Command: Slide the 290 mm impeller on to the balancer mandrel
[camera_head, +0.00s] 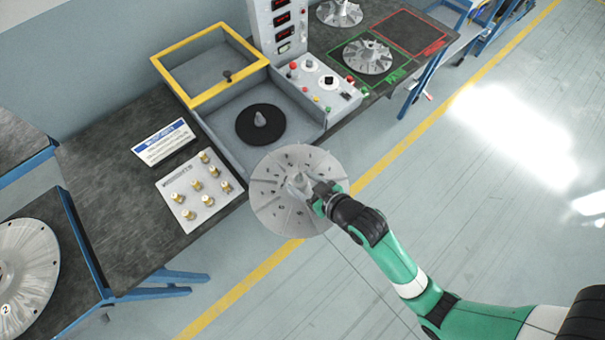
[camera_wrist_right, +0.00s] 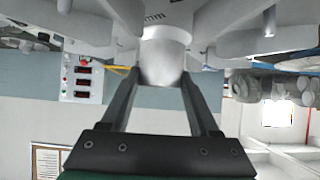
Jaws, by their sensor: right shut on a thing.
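A grey bladed impeller (camera_head: 272,197) hangs in my right gripper (camera_head: 311,194), in front of the balancer and beyond the bench's front edge. My right gripper is shut on its central hub; in the right wrist view the two fingers (camera_wrist_right: 158,80) stand on either side of the hub (camera_wrist_right: 165,62). The balancer mandrel (camera_head: 260,119) is a pale cone on a black disc (camera_head: 276,134), inside the grey balancer well. The mandrel is bare. The impeller is apart from it, nearer to me and slightly right. My left gripper is out of view.
The yellow-framed guard (camera_head: 164,71) stands raised behind the well. A control panel (camera_head: 318,85) is right of it. A plate of brass weights (camera_head: 176,197) and a sign (camera_head: 163,141) lie left.

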